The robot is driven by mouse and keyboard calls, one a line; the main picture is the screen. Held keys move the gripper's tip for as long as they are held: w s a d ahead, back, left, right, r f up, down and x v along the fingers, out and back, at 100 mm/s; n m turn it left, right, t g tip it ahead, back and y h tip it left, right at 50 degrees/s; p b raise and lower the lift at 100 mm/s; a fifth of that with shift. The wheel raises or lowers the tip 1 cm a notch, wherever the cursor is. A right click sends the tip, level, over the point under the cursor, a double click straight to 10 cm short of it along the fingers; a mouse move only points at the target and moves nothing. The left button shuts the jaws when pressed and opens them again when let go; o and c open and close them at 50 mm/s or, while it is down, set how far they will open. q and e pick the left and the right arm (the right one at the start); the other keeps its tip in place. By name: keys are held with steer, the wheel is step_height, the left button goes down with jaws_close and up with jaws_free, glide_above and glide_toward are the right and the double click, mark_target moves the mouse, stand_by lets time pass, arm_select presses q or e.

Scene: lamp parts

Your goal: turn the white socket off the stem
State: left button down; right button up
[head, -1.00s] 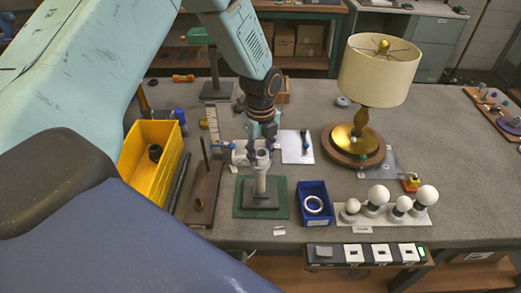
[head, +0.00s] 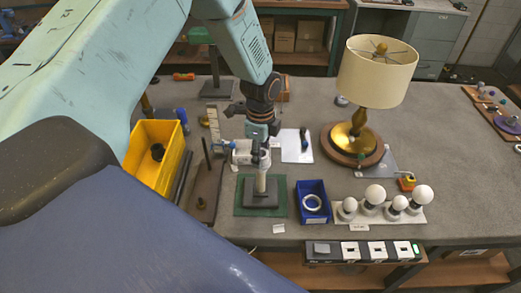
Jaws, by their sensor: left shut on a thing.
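The white socket (head: 264,162) is at the top of the upright pale stem (head: 261,185), which rises from a dark square base on a green mat (head: 244,207). My left gripper (head: 260,156) comes down from above and is shut on the white socket. Its fingers hide part of the socket, and I cannot tell whether the thread is loose. My right gripper is not in view.
A blue bin (head: 324,216) with a white ring stands right of the mat. A yellow bin (head: 173,176) and a brown board with a thin rod (head: 207,175) are at the left. A shaded lamp (head: 376,75) and several bulbs (head: 374,196) are at the right.

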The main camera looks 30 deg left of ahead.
arm_select(q)
steer(key=shift+r+n, duration=0.1)
steer(key=shift+n, duration=0.2)
steer(key=shift+n+p, duration=0.4)
steer(key=shift+n, duration=1.4)
steer(key=n, duration=0.3)
steer(key=shift+r+n, duration=0.1)
steer(key=shift+n, duration=0.6)
steer(key=n, duration=0.4)
steer(key=shift+w+n, duration=0.1)
steer(key=shift+n, duration=0.7)
